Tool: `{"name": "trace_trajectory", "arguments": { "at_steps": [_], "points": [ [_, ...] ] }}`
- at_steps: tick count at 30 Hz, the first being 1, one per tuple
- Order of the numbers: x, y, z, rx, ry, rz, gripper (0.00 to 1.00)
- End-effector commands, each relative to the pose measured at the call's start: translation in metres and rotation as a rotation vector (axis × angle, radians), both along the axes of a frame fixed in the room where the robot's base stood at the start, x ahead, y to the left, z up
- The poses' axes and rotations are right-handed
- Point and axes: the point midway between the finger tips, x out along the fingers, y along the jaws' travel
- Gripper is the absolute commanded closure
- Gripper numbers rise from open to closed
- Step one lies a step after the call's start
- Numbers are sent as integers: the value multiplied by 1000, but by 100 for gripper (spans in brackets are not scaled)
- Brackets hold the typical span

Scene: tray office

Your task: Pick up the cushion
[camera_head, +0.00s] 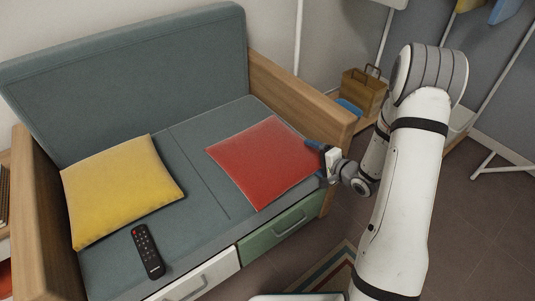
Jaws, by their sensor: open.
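A red cushion (262,160) lies flat on the right half of the grey sofa seat (190,145). A yellow cushion (122,188) lies on the left half of the seat. My gripper (317,161) is open at the right edge of the red cushion, with its blue fingers spread beside that edge. Whether a finger touches the cushion, or the edge lies between the fingers, I cannot tell.
A black remote (146,251) lies at the seat's front left. The right wooden armrest (300,95) stands just behind my gripper. White and green drawers (282,228) are below the seat. A wooden box (363,95) and a striped rug (325,272) lie to the right and front.

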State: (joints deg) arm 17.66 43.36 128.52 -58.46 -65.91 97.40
Motion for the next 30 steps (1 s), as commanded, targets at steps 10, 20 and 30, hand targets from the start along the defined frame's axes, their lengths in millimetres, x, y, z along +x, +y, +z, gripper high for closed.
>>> {"name": "trace_trajectory", "arguments": {
  "at_steps": [10, 20, 30],
  "points": [
    [1, 1, 0, 0, 0, -1, 26],
    [1, 0, 0, -1, 1, -1, 53],
    [1, 0, 11, -2, -1, -2, 60]
  ]
}}
